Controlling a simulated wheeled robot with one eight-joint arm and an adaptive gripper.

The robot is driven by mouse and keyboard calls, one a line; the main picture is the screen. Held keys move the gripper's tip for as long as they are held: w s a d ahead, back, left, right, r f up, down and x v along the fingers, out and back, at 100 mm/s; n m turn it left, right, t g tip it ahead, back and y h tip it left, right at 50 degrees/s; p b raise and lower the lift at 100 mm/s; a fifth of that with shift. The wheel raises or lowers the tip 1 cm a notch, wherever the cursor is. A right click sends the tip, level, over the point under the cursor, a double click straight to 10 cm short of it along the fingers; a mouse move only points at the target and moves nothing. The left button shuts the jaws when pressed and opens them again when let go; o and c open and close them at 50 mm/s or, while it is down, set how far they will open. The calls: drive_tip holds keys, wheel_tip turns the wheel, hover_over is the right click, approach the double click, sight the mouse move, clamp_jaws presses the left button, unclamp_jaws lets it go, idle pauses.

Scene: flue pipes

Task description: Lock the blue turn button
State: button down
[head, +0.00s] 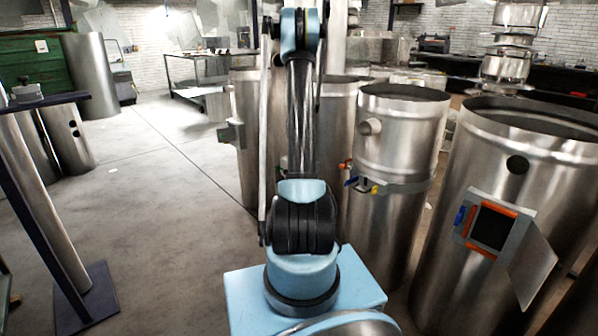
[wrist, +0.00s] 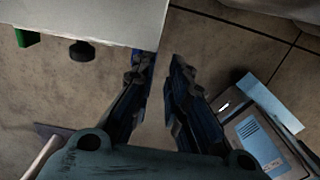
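A small blue turn button (head: 461,215) sits on the left side of a square hatch frame (head: 474,226) on the large metal flue pipe (head: 470,170) at the right. The hatch door (head: 532,268) stands open, swung out to the right of the dark opening (head: 490,228). Another blue piece (head: 351,182) shows on the middle pipe (head: 395,145), beside yellow and red parts. My gripper (wrist: 160,75) is open and empty in the wrist view, with bare floor between its fingers. I cannot make out the gripper in the head view, and the hatch does not show in the wrist view.
More metal pipes (head: 247,130) stand behind my arm. A dark stand (head: 88,297) with a tilted pipe is at the left. The floor (head: 165,190) left of my arm is clear. In the wrist view, a pale panel (wrist: 95,18) is close to the left finger.

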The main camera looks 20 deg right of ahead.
drive_tip(key=s+d+r, duration=0.2)
drive_tip(key=s+r, duration=0.4)
drive_tip(key=r, duration=0.3)
drive_tip(key=shift+s+d, duration=0.25)
drive_tip(key=shift+d, duration=0.15)
